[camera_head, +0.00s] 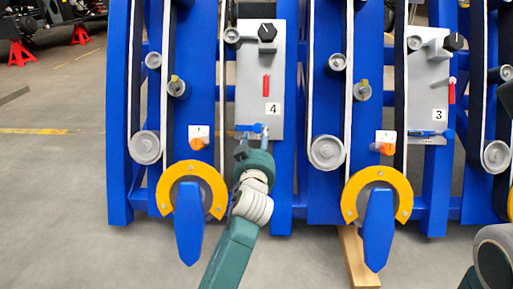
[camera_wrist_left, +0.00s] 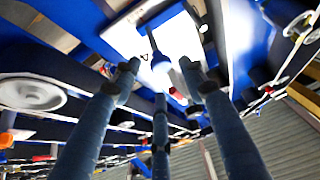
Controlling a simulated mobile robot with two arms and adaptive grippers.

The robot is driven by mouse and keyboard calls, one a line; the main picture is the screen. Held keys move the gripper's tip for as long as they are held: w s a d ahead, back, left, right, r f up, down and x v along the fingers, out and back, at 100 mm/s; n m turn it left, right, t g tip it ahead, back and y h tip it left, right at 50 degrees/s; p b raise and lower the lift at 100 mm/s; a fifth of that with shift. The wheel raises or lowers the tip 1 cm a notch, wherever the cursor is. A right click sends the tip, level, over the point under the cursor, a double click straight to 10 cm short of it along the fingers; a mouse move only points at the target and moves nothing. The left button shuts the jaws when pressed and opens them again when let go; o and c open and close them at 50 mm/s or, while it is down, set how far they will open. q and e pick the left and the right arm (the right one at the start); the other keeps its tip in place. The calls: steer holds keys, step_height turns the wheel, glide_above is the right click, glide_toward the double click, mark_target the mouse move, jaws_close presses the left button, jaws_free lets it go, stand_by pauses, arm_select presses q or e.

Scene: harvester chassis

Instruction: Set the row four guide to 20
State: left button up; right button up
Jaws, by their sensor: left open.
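The row four plate (camera_head: 255,65) is a grey upright panel marked with a 4 label (camera_head: 272,109). It carries a black hexagonal knob (camera_head: 267,32) at the top and a red marker (camera_head: 266,86) in the middle. A blue guide piece (camera_head: 248,128) shows at its lower edge, partly hidden by my left gripper (camera_head: 254,142). The setting cannot be read. In the left wrist view my left gripper (camera_wrist_left: 160,75) is open, its dark fingers spread around a blue rod with a pale rounded end (camera_wrist_left: 160,63). Contact cannot be told. My right gripper is not in view.
The row three plate (camera_head: 425,75) stands to the right with its own blue piece (camera_head: 428,133). Yellow half rings (camera_head: 192,168) with blue pointed parts (camera_head: 188,225) flank my left arm. An orange knob (camera_head: 197,144) sits left of the gripper.

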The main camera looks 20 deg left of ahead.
arm_select(q)
steer(key=v, duration=0.6)
